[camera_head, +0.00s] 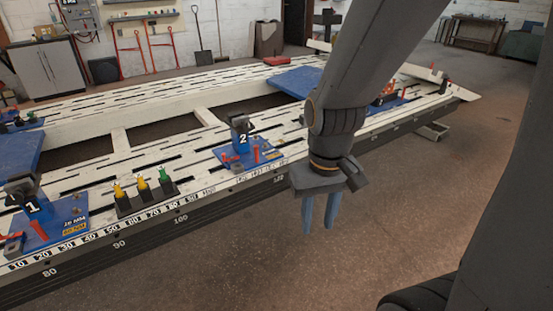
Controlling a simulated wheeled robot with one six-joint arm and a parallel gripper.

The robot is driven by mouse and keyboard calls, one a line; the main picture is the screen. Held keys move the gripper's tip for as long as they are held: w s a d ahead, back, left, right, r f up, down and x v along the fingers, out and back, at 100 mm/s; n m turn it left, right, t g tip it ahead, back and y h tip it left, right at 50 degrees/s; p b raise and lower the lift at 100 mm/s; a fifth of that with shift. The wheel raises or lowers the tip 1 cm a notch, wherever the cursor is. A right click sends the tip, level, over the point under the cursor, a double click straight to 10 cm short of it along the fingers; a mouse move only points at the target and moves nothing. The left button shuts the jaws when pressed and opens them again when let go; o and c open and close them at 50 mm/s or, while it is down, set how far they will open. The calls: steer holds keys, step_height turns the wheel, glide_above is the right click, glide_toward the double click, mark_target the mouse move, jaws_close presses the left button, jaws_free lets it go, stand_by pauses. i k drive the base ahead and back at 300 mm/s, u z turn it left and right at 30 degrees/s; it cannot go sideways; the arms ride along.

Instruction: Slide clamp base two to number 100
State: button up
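Clamp base two (232,160) is a blue plate with a dark upright clamp marked "2" and small red parts. It sits on the slotted white bench top near the front edge. A number strip (148,218) runs along that edge, and its 100 mark is left of the base. A larger 100 is on the dark side face below. My gripper (320,225) points down in front of the bench, right of clamp base two and apart from it. Its two blue fingers are spread with a gap between them, and nothing shows in it.
Clamp base one (38,228) sits at the left on the front rail. Several yellow and green-topped pieces (140,193) stand between the two bases. Another blue base (388,101) is partly behind my arm. The floor in front of the bench (260,265) is clear.

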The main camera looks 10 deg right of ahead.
mark_target(251, 152)
steer(key=z, duration=0.2)
steer(key=i, duration=1)
steer(key=u, duration=0.25)
